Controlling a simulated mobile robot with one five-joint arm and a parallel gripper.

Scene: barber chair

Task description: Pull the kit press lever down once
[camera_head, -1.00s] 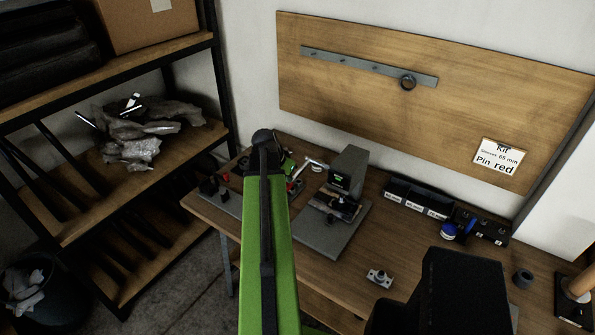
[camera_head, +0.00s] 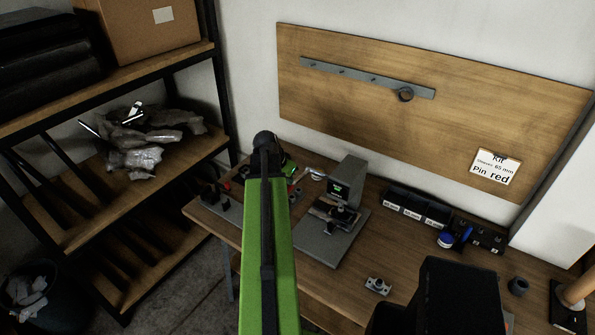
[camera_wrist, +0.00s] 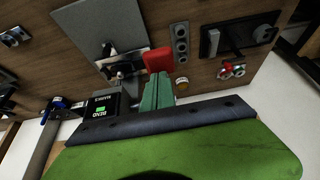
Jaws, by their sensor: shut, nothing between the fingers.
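The kit press (camera_head: 349,178) is a grey column with a small lit green display, on a grey base plate on the bench. My gripper (camera_wrist: 158,76) shows as two green fingers close together, shut and empty. A red block (camera_wrist: 158,60), perhaps the lever's grip, lies right at the fingertips; I cannot tell whether they touch. In the head view my arm mostly hides the gripper.
A small metal part (camera_head: 378,286) lies on the bench in front. Labelled dark bins (camera_head: 418,207) and a blue-and-white item (camera_head: 446,240) stand right of the press. A kit card (camera_head: 495,167) hangs on the wooden board. A shelf unit (camera_head: 150,170) stands left.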

